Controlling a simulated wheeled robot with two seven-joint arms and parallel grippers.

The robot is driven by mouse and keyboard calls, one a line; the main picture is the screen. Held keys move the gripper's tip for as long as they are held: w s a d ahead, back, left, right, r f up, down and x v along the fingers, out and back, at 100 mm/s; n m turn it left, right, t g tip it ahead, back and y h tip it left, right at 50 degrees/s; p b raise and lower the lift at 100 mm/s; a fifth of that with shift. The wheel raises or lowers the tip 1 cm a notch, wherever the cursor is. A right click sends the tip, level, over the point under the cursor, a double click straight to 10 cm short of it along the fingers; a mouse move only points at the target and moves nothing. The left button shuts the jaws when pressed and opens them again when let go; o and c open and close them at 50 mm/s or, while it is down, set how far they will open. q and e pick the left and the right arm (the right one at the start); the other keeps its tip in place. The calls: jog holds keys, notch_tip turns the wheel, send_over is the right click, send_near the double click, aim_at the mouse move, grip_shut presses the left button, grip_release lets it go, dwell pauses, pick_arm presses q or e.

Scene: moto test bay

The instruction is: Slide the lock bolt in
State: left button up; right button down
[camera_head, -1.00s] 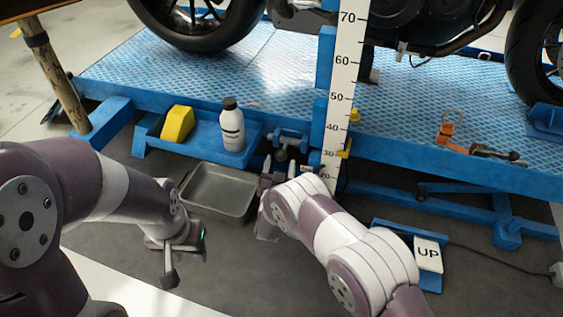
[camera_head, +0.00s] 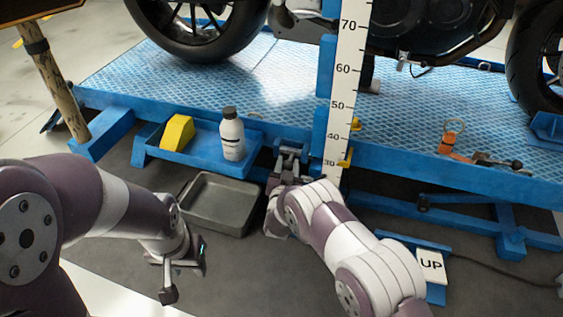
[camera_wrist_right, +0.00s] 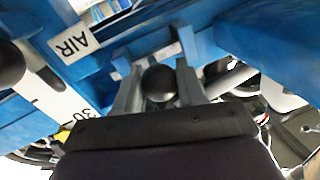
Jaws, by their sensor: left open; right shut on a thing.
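The lock bolt's dark round knob (camera_wrist_right: 158,83) sits between the two fingers of my right gripper (camera_wrist_right: 157,92) in the right wrist view. The gripper is shut on this knob, beneath the blue lift frame. In the head view, my right gripper (camera_head: 283,180) is just below the blue and grey bolt bracket (camera_head: 291,155). The hand and arm hide the knob there, and I cannot see how deep the bolt sits. My left gripper (camera_head: 178,279) is open and empty above the floor at lower left, well apart from the bracket.
The blue lift deck (camera_head: 240,75) carries a motorcycle. A white ruler (camera_head: 346,95) stands beside the bracket. A grey pan (camera_head: 218,205) lies left of my right gripper. A blue tray (camera_head: 195,150) holds a bottle (camera_head: 232,135) and a yellow block (camera_head: 177,133). An UP pedal (camera_head: 432,266) is right.

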aim_at(302, 157)
jog(key=d, duration=0.1)
jog(key=s+d+p, duration=0.1)
jog(key=d, duration=0.1)
jog(key=shift+r, duration=0.15)
pick_arm(q)
notch_tip(302, 157, up, 2)
jog(key=shift+r, duration=0.15)
pick_arm(e)
jog(key=shift+d+f, duration=0.25)
jog(key=c, duration=0.7)
grip_release()
jog(key=shift+s+d+r, duration=0.1)
jog(key=shift+s, duration=0.05)
